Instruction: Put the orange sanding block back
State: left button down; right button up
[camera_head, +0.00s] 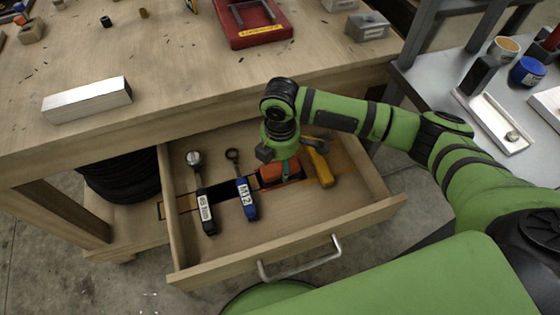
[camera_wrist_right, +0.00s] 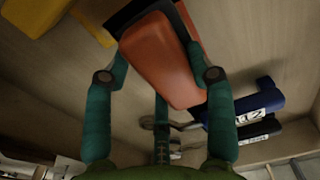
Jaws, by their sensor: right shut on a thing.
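The orange sanding block (camera_head: 280,172) is inside the open drawer (camera_head: 290,262), below my right gripper (camera_head: 281,157). In the right wrist view the block (camera_wrist_right: 165,62) sits between the two green fingers of the gripper (camera_wrist_right: 158,62), which is shut on it. Dark markings on the drawer floor show beside the block in both views. Whether the block touches the floor or is held just above it I cannot tell. The gripper hides part of the block in the head view. My left gripper is not in view.
In the drawer, a blue-handled tool (camera_head: 246,198) and a black-handled tool (camera_head: 205,208) lie left of the block; a yellow object (camera_head: 320,167) lies close on its right. The drawer front is clear. The bench top (camera_head: 170,60) overhangs behind, with a metal bar (camera_head: 88,100) on it.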

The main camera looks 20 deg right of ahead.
aim_at(280, 162)
jog(key=o, duration=0.9)
jog(key=shift+f, duration=0.1)
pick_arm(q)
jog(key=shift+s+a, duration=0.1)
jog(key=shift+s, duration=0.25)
pick_arm(e)
jog(key=shift+o, duration=0.6)
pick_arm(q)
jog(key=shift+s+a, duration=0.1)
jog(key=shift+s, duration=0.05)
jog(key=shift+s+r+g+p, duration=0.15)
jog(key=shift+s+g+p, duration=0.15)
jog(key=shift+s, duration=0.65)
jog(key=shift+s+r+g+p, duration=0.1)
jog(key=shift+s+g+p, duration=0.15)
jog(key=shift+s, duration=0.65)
pick_arm(e)
notch_tip(280, 162, up, 12)
jog(key=shift+r, duration=0.2)
